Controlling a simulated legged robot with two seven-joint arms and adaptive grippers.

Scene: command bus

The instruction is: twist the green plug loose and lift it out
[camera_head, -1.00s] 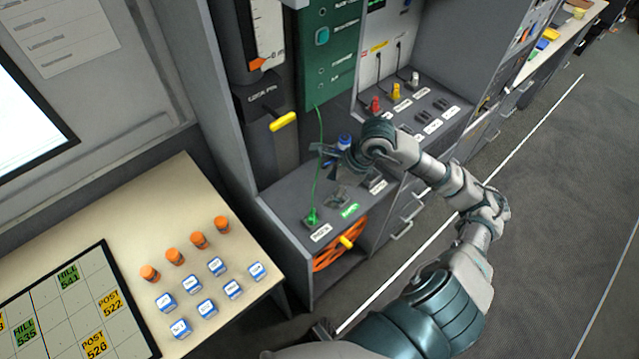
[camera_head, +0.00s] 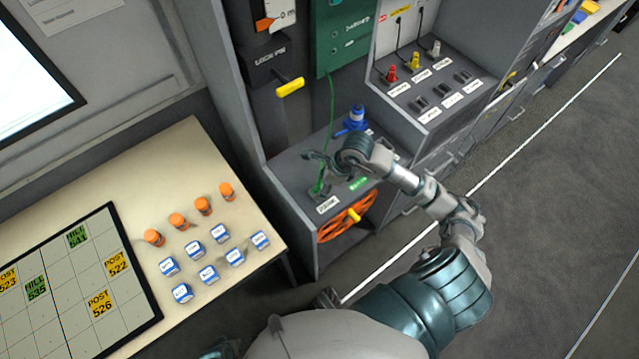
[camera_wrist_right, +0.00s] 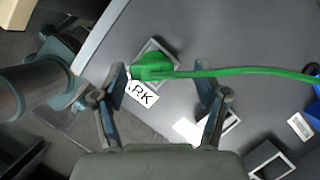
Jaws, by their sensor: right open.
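The green plug (camera_head: 318,189) sits in a square socket on the grey console ledge, with its green cable rising to the green panel. In the right wrist view, the plug (camera_wrist_right: 152,67) lies ahead of the fingers, nearer the left one, with its cable running right. My right gripper (camera_head: 322,165) is over the plug, pointing down at it. Its fingers in the wrist view (camera_wrist_right: 164,88) are apart, with nothing between the tips that I can see gripped. The label beside the plug is partly hidden by the left finger. My left gripper is not in view.
A blue-topped fitting (camera_head: 356,116) stands behind my gripper on the ledge. An orange wheel (camera_head: 335,229) is on the console front below. A yellow lever (camera_head: 290,87) sticks out above. A desk (camera_head: 150,180) with orange and blue-white pieces is at left.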

